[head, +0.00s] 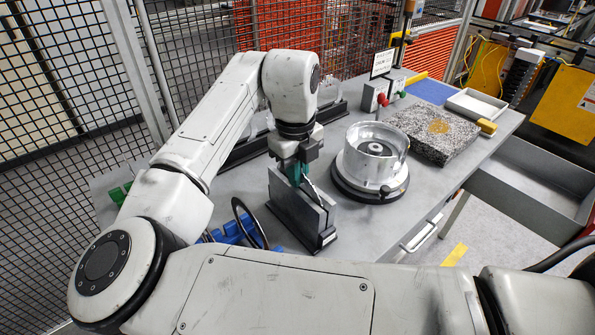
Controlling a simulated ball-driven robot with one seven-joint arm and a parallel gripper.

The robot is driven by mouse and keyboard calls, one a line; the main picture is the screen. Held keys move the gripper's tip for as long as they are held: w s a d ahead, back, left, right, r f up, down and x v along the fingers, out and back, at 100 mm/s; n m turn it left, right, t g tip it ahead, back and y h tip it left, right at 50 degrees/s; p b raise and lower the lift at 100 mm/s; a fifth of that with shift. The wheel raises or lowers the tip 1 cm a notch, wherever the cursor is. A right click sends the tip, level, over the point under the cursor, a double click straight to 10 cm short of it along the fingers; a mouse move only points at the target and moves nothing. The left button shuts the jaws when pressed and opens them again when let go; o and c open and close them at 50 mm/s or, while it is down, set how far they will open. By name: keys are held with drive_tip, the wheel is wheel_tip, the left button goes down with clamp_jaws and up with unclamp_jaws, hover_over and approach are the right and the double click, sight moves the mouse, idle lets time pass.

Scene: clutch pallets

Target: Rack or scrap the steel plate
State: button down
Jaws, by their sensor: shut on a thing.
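My gripper (297,172), with green fingertips, points down over a grey upright slotted stand (308,222) in the middle of the bench. It is shut on what appears to be the steel plate (316,190), seen nearly edge-on as a thin dark curved line beside the fingers. The plate's lower part seems to be between the stand's walls, and I cannot tell whether it touches them. A dark thin ring (237,205) stands upright in a blue rack (231,229) left of the stand, partly hidden by my arm.
A round metal housing on a black base (368,192) stands right of the stand. Behind it are a speckled stone block (455,143), a control box with red and green buttons (372,97) and a shallow tray (476,106).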

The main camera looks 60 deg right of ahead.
wheel_tip(320, 180, up, 13)
drive_tip(key=p, duration=0.9)
drive_tip(key=shift+f, duration=0.2)
idle(0.7)
